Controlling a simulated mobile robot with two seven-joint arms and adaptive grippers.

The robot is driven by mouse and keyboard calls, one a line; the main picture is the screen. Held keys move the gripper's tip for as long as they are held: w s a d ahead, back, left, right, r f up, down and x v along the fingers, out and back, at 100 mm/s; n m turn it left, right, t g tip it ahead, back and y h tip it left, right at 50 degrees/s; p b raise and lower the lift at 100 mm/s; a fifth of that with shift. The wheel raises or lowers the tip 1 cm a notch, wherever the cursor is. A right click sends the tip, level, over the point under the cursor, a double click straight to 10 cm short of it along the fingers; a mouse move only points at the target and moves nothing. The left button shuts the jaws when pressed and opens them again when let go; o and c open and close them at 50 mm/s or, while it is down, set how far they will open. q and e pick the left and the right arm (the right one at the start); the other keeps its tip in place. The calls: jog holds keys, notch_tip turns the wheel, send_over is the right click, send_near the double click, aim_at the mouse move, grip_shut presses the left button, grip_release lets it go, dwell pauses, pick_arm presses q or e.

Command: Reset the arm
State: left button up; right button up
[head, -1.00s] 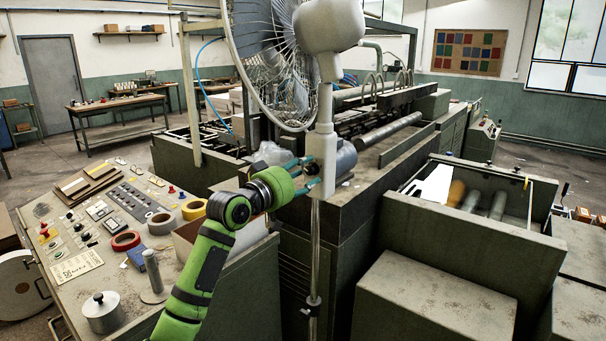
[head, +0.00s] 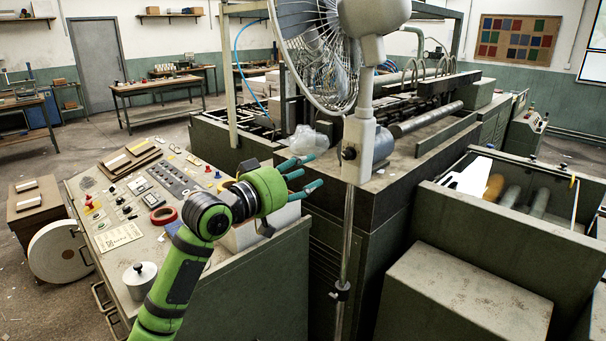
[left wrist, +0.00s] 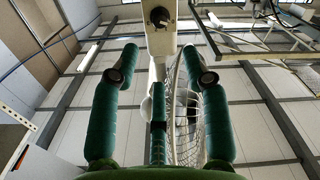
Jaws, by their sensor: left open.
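My left green arm comes up from the bottom left in the head view. Its gripper (head: 312,172) has teal fingers that are spread and empty. They point right toward the standing fan's control housing (head: 363,148), with a visible gap in the picture. In the left wrist view the open fingers (left wrist: 160,55) frame the fan's pale housing (left wrist: 159,28) and wire cage (left wrist: 188,110), with nothing between them. My right gripper is not in view.
The fan's pole (head: 345,240) stands right of my gripper. A control desk (head: 105,215) with tape rolls and a lidded metal pot (head: 140,279) lies below and left of my arm. A large green machine (head: 390,215) stands behind the fan.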

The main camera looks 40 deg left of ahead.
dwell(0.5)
